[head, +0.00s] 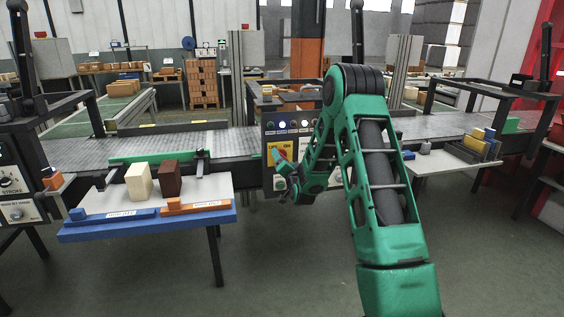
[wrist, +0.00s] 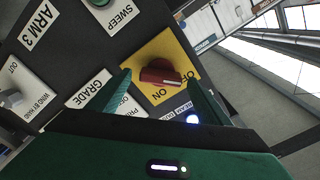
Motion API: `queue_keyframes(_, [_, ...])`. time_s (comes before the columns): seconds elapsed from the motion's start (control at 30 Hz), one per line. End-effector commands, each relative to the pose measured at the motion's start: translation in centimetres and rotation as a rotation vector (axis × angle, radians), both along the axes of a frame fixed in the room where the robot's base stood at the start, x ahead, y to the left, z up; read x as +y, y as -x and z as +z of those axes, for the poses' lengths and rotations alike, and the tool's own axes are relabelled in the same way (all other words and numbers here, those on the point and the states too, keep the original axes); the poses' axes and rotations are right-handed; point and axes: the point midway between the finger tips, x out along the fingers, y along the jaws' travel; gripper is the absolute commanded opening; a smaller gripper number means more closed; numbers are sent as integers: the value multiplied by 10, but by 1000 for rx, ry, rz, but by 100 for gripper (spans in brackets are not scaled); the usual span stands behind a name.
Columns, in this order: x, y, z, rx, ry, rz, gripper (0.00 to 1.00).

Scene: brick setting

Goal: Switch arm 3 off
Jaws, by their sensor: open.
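A dark control panel (head: 290,127) stands at the centre of the line in the head view. In the wrist view, a red rotary knob (wrist: 160,76) sits on a yellow plate (wrist: 178,46) marked OFF and ON. An ARM 3 label (wrist: 38,25) is on the same panel at upper left. My gripper (wrist: 157,77) is open and empty, its two green fingers to either side of the knob. I cannot tell whether they touch it. In the head view my gripper (head: 281,168) is at the panel's lower left and partly covers it. I cannot tell the knob's setting.
A SWEEP label (wrist: 122,30), a GRADE label (wrist: 90,88) and a lit blue lamp (wrist: 193,119) are close to the knob. A white table (head: 214,184) with a cream block (head: 138,181) and a brown block (head: 168,178) stands left of the panel.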

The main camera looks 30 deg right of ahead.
Motion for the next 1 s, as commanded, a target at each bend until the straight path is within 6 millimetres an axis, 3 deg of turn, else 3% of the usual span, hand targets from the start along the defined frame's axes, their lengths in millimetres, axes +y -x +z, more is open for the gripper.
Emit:
queue_keyframes(0.3, [20,61,-1,4,0,-1,72])
queue_keyframes(0.6, [27,81,-1,4,0,0,72])
queue_keyframes(1.0, [28,84,0,3,-2,-1,72])
